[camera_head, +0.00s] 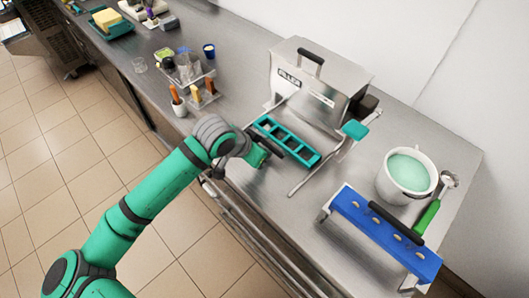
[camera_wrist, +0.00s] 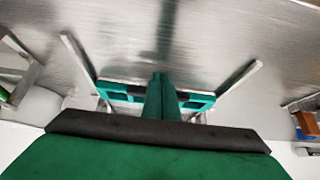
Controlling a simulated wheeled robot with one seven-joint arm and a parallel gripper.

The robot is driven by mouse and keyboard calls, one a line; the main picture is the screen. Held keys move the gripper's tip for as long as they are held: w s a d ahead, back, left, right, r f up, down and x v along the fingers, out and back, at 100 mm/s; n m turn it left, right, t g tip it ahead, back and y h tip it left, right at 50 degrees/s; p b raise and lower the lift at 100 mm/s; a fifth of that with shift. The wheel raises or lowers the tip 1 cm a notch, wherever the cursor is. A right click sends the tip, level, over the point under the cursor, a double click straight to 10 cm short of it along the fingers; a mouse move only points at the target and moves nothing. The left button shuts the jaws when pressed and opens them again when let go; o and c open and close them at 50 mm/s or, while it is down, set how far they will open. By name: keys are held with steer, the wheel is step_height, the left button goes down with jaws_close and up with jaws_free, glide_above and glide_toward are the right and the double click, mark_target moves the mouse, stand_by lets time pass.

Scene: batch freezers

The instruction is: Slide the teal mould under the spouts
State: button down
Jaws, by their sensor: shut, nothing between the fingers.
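The teal mould (camera_head: 292,133) is an open tray with a row of compartments. It lies flat on the steel counter in front of the filler (camera_head: 313,87), between two metal guide rails. My gripper (camera_head: 277,147) is at the mould's near long side, its fingers shut and empty. In the wrist view the shut fingers (camera_wrist: 163,88) overlap the middle of the mould (camera_wrist: 203,101); I cannot tell whether they touch it. The gripper hides part of the mould. The spouts cannot be made out under the filler's body.
A guide rail (camera_head: 318,172) slants right of the mould, near a teal-ended lever (camera_head: 355,130).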

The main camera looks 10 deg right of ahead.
mark_target(286, 138)
steer(key=shift+w+d, duration=1)
steer(key=shift+d, duration=0.35)
steer(key=shift+w+d, duration=0.95)
steer(key=shift+d, duration=0.4)
steer(key=shift+w+d, duration=1)
steer(key=shift+d, duration=0.35)
steer(key=shift+s+a, duration=0.1)
steer(key=shift+a, duration=0.05)
steer(key=shift+s+a, duration=0.25)
steer(key=shift+a, duration=0.15)
steer(key=shift+v, duration=2.9)
steer(key=shift+d+r, duration=0.1)
steer(key=shift+d, duration=0.05)
